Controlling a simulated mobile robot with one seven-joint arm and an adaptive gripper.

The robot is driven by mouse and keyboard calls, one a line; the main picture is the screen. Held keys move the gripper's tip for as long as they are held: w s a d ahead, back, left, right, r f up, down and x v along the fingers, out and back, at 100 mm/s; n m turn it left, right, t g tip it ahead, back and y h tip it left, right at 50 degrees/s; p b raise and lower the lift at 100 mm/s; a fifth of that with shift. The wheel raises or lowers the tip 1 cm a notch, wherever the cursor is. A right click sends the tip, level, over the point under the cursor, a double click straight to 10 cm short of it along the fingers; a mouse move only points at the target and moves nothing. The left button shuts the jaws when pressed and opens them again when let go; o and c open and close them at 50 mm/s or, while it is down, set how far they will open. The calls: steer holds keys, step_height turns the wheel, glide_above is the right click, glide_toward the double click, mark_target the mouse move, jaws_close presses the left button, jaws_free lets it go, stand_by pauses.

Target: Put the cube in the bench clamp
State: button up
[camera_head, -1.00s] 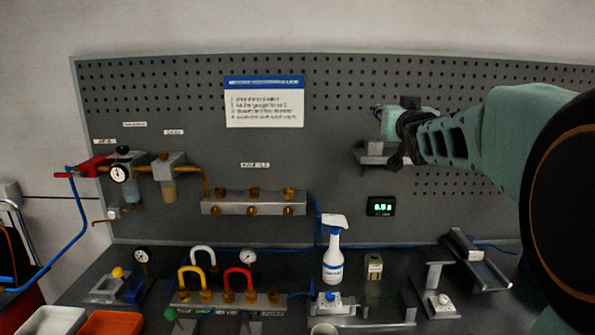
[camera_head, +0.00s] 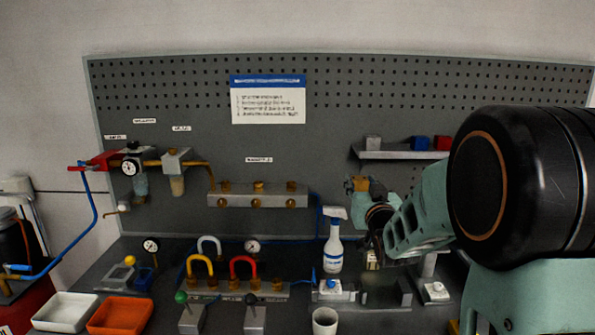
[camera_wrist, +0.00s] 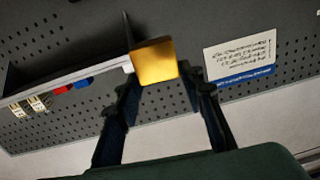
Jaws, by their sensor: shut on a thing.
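My gripper (camera_head: 362,188) is shut on a brass-coloured cube (camera_wrist: 155,61), which sits between the two fingertips in the wrist view. In the head view the cube (camera_head: 360,183) is a small gold patch at the tip of my gripper, in front of the pegboard and above the bench. It is below the wall shelf and clear of it. Grey metal fixtures stand on the bench below; one with an upright end plate (camera_head: 405,291) is partly hidden by my arm. I cannot tell for sure which fixture is the bench clamp.
A spray bottle (camera_head: 333,245) stands on the bench just left of my gripper. The wall shelf (camera_head: 400,155) holds grey, blue and red cubes. A white cup (camera_head: 324,320) stands at the front. A manifold (camera_head: 258,200) is fixed to the pegboard at left.

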steer(key=s+a+f, duration=0.2)
steer(key=s+f, duration=0.6)
steer(key=f, duration=0.5)
steer(key=shift+s+a+f, duration=0.2)
steer(key=shift+s, duration=0.15)
